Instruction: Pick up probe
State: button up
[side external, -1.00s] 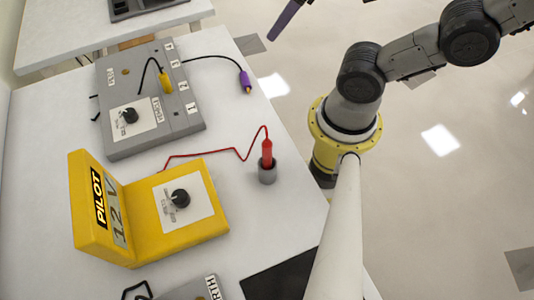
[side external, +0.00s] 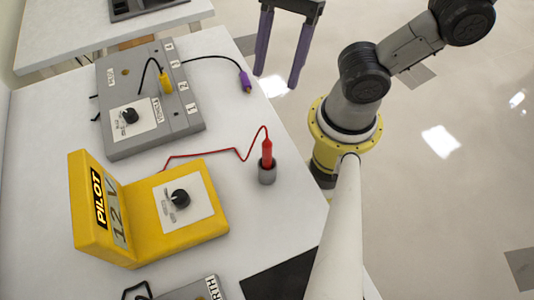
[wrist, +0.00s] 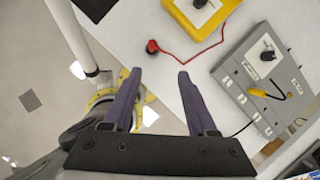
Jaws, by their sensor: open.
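A red probe (side external: 267,154) stands upright in a small grey holder (side external: 267,174) near the table's right edge. Its red cable runs left to the yellow PILOT meter (side external: 190,235). The probe also shows in the wrist view (wrist: 153,46), beyond the fingertips and between them. My gripper (side external: 275,78) is open and empty, with purple fingers pointing down, at the upper right in the side view. The wrist view shows both fingers (wrist: 160,73) apart.
A yellow plug (side external: 167,82) sits in the grey box. A dark mat (side external: 275,275) and another grey box (side external: 200,290) lie at the table's front. My arm base stands just off the table's right edge. White tabletop around the holder is clear.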

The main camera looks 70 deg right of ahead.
aim_at(268, 140)
jog(key=shift+n+g, duration=0.3)
jog(key=shift+n, duration=0.2)
jog(key=x, duration=1.4)
jog(key=shift+s+a+f, duration=0.15)
jog(key=shift+s+a, duration=0.25)
jog(key=shift+a, duration=0.15)
grip_shut()
